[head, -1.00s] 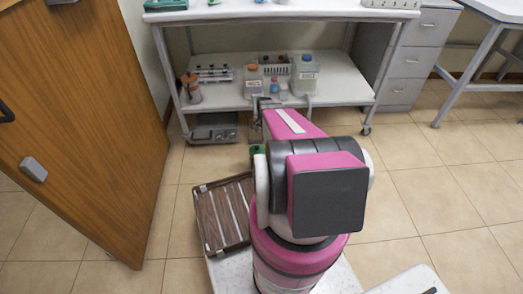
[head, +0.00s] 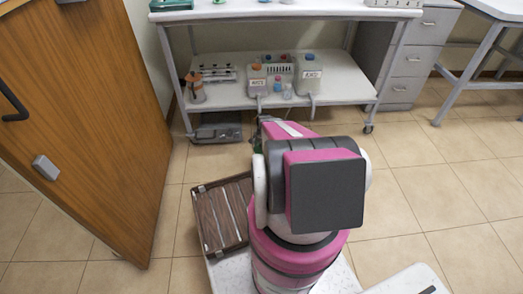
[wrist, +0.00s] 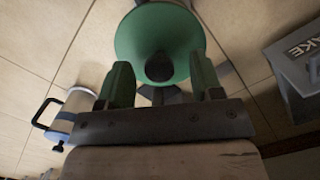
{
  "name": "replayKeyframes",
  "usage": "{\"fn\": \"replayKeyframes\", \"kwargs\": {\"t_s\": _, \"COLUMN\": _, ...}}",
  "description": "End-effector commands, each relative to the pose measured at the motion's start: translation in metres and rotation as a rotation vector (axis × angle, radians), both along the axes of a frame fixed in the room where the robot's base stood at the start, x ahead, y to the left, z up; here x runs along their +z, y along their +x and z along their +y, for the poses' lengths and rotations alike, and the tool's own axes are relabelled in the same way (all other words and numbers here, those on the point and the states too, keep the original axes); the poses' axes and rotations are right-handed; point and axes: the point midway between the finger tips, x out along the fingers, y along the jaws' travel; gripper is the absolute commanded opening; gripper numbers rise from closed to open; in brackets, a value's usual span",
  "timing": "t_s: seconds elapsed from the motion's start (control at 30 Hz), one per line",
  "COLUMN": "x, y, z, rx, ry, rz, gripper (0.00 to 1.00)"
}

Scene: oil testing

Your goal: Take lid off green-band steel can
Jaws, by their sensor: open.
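In the head view my arm hides most of the gripper.
A white two-level bench (head: 340,95) stands ahead; its lower shelf holds an orange-topped container (head: 195,88) and a blue-capped jug (head: 309,72). A wooden door (head: 95,130) is at left, a brown slatted tray (head: 222,215) beside my arm. A grey lettered box (wrist: 295,75) is right of my gripper.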

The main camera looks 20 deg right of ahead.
Motion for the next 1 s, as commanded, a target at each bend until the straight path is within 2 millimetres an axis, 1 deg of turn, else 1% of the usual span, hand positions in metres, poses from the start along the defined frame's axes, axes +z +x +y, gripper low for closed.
{"fn": "replayKeyframes", "kwargs": {"t_s": 0.03, "x": -0.0077, "y": 0.0001, "z": 0.0004, "rx": 0.000, "ry": 0.001, "rz": 0.001, "gripper": 0.60}}
{"fn": "replayKeyframes", "kwargs": {"t_s": 0.1, "x": -0.0127, "y": -0.0008, "z": 0.0010, "rx": 0.000, "ry": 0.001, "rz": 0.001, "gripper": 0.60}}
{"fn": "replayKeyframes", "kwargs": {"t_s": 0.33, "x": -0.0138, "y": -0.0017, "z": 0.0012, "rx": 0.000, "ry": 0.000, "rz": 0.000, "gripper": 0.60}}
{"fn": "replayKeyframes", "kwargs": {"t_s": 0.37, "x": -0.0138, "y": -0.0017, "z": 0.0012, "rx": 0.000, "ry": 0.000, "rz": 0.000, "gripper": 0.50}}
{"fn": "replayKeyframes", "kwargs": {"t_s": 0.4, "x": -0.0138, "y": -0.0017, "z": 0.0011, "rx": 0.000, "ry": 0.000, "rz": 0.000, "gripper": 0.37}}
{"fn": "replayKeyframes", "kwargs": {"t_s": 0.5, "x": -0.0138, "y": -0.0017, "z": 0.0011, "rx": 0.000, "ry": 0.000, "rz": 0.000, "gripper": 0.07}}
{"fn": "replayKeyframes", "kwargs": {"t_s": 0.87, "x": -0.0133, "y": -0.0018, "z": 0.0011, "rx": 0.000, "ry": 0.000, "rz": 0.000, "gripper": 0.06}}
{"fn": "replayKeyframes", "kwargs": {"t_s": 1.0, "x": -0.0103, "y": -0.0019, "z": 0.0011, "rx": 0.000, "ry": 0.000, "rz": 0.000, "gripper": 0.06}}
